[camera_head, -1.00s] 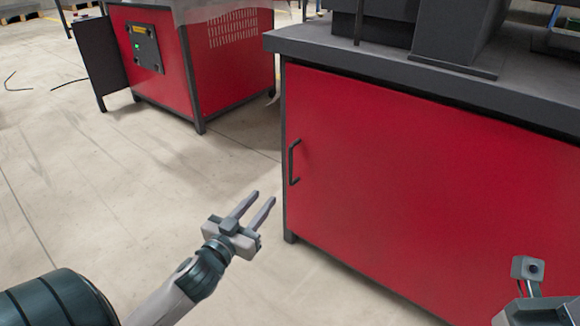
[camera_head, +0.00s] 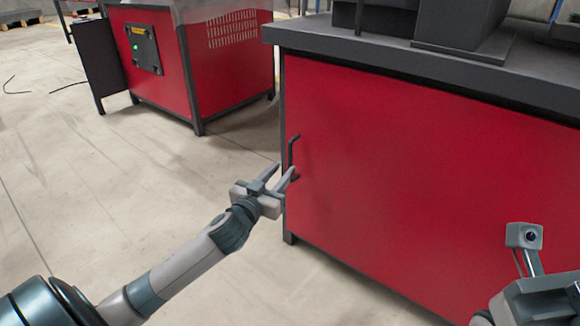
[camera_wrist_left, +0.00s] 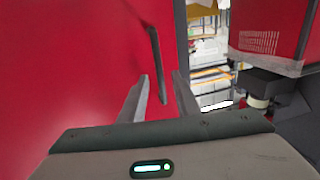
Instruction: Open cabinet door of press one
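The red cabinet door (camera_head: 420,185) of the press is closed, with a dark vertical bar handle (camera_head: 292,152) near its left edge. My left gripper (camera_head: 284,169) is open, its fingertips by the lower part of the handle. In the left wrist view, the handle (camera_wrist_left: 155,55) runs down into the gap between the two open fingers (camera_wrist_left: 158,85). I cannot tell whether a finger touches it. Part of my right arm shows at the lower right of the head view; its fingers are not visible.
The press's dark tabletop (camera_head: 400,68) overhangs the door. A second red machine (camera_head: 230,75) with a dark side panel (camera_head: 98,60) stands at the back left. The concrete floor (camera_head: 130,185) left of the cabinet is clear.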

